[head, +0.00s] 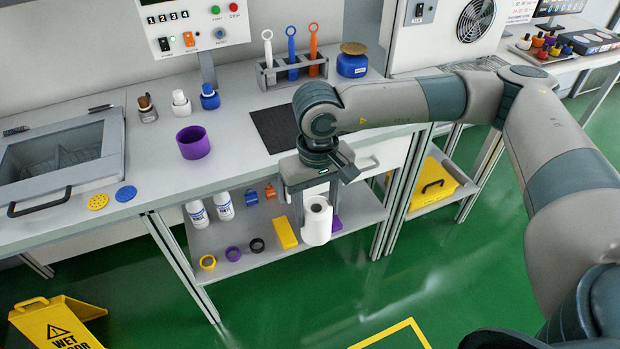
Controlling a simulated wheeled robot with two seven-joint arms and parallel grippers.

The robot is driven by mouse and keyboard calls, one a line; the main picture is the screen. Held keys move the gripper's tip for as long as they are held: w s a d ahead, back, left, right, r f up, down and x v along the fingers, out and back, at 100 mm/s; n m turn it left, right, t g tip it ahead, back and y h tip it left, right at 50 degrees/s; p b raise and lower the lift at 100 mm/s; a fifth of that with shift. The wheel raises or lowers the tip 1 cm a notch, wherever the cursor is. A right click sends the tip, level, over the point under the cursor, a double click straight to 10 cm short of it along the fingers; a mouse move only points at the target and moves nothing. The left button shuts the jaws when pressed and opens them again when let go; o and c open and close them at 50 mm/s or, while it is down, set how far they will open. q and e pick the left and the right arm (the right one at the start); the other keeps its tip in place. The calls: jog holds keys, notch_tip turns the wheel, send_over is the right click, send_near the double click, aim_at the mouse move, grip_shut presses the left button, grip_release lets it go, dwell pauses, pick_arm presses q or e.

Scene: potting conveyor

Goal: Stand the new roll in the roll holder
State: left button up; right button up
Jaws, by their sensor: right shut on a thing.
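The new roll, a white paper roll (317,222), hangs upright in my right gripper (316,198), which is shut on it. Both are in front of the bench's front edge, with the lower shelf behind and below. The roll's top end and dark core hole show. A purple open-topped cup (193,143) stands upright on the bench to the left, apart from the gripper; it looks like the roll holder, but I cannot be sure. Its inside looks empty. My left gripper is not in view.
The bench top (235,170) is clear between cup and front edge. A dark mat (270,128) and tool rack (291,72) lie behind. Several small bottles (180,103) stand behind the cup. A lidded basin (60,160) is left. The lower shelf (285,262) holds bottles, rings and blocks.

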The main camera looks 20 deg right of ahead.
jog(key=s+f, duration=0.7)
jog(key=f, duration=0.6)
jog(key=shift+d+f, duration=0.15)
jog(key=shift+f, duration=0.05)
